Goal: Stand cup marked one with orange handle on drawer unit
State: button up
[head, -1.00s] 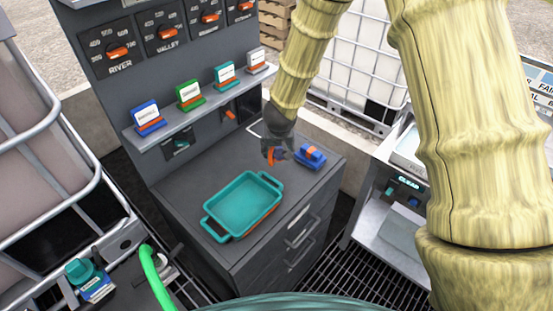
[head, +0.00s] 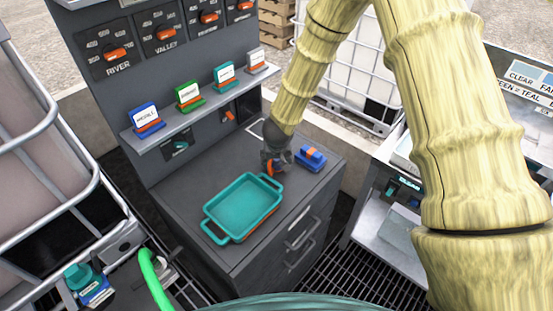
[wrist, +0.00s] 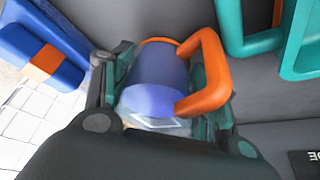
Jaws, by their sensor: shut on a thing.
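My gripper (head: 275,165) is low over the top of the grey drawer unit (head: 180,192), between a teal tray and a blue block. In the wrist view my gripper (wrist: 160,92) is shut on a blue-violet cup (wrist: 155,80), with a finger on each side of it. Its orange handle (wrist: 212,75) points right. In the head view the gripper mostly hides the cup, and only some orange shows. I cannot read a mark on the cup. I cannot tell whether its base touches the drawer top.
The teal tray (head: 209,222) lies left of the gripper on the drawer top. The blue block with an orange band (head: 311,157) lies close on the right. A shelf (head: 187,128) with small label cards runs behind. Free drawer top shows left of the tray.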

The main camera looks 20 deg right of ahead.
jog(key=o, duration=1.3)
jog(key=shift+w+f, duration=0.1)
jog(key=shift+f, duration=0.05)
jog(key=shift+r, duration=0.25)
jog(key=v, duration=1.2)
jog(key=shift+f, duration=0.1)
